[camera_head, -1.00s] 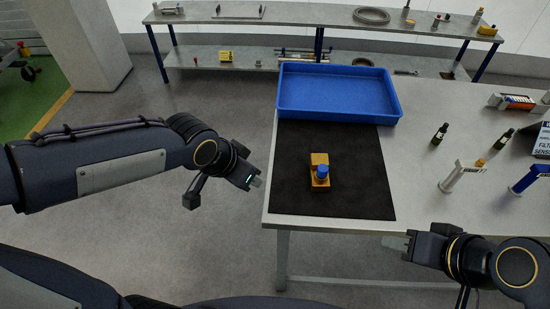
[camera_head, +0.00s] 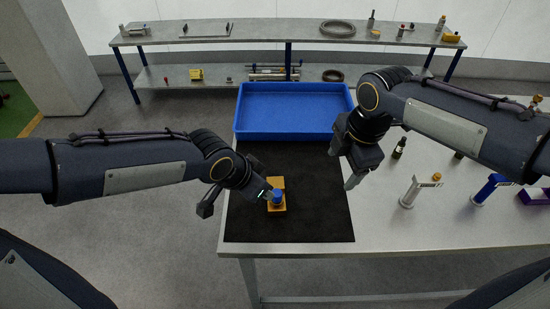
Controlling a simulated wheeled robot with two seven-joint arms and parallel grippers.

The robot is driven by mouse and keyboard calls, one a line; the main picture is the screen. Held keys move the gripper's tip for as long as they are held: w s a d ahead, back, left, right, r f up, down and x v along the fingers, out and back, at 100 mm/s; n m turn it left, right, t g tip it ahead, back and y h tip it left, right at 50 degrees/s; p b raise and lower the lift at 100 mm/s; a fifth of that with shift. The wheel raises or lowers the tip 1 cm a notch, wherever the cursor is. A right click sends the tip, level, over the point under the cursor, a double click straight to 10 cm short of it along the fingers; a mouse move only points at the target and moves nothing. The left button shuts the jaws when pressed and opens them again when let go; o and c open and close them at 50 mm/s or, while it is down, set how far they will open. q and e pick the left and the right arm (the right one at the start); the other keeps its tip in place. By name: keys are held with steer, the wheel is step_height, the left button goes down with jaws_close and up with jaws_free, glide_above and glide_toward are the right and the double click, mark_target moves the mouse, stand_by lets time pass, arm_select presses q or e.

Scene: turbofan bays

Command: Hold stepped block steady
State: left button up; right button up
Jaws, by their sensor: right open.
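The stepped block (camera_head: 278,183) is orange-yellow and sits on the black mat (camera_head: 310,220). A blue round part (camera_head: 277,196) stands on its front, lower end. My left gripper (camera_head: 268,194) reaches in from the left, with its fingertips right at the block's left side by the blue part. I cannot tell whether they touch it or how far apart they are. My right gripper (camera_head: 343,166) is open and empty, above the right side of the mat and to the right of the block, its two fingers pointing left and down.
A blue tray (camera_head: 295,134) stands behind the mat. On the right of the table are a dark bottle (camera_head: 399,148), a white stand (camera_head: 409,195) and a blue stand (camera_head: 483,190). A shelf bench (camera_head: 230,38) is at the back. The mat's front right is clear.

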steer(key=w+a+f+n+g, duration=0.1)
steer(key=w+a+f+n, duration=0.4)
steer(key=w+a+n, duration=0.3)
steer(key=n+h, duration=0.1)
steer(key=n, duration=0.6)
glide_above(275, 178)
steer(key=shift+g, duration=0.4)
step_height(275, 178, down, 4)
steer(key=shift+d+f, duration=0.1)
steer(key=shift+d, duration=0.05)
steer(key=shift+w+f, duration=0.1)
steer(key=shift+f, duration=3.95)
